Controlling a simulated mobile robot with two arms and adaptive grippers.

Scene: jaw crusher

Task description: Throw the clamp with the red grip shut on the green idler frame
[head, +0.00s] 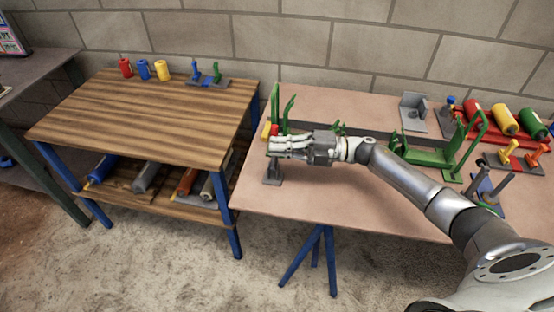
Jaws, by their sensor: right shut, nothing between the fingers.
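The green idler frame lies on the right-hand table. Its green uprights (288,110) are at the left end, and a wider green bracket (437,155) is at the right end, with a dark bar between. A small red piece (266,131), perhaps the clamp's red grip, shows beside a yellow piece just behind my right gripper. My right gripper (272,147) is shut and empty, pointing left above a small grey stand (273,172). The gripper hides part of the clamp area, so I cannot tell the clamp's position. My left gripper is not in view.
Red, yellow and green rollers (505,120) lie on a red rack at the back right. A grey bracket (413,112) stands behind the frame. A wooden bench (150,115) at the left has small coloured cylinders at its back. The table's front middle is clear.

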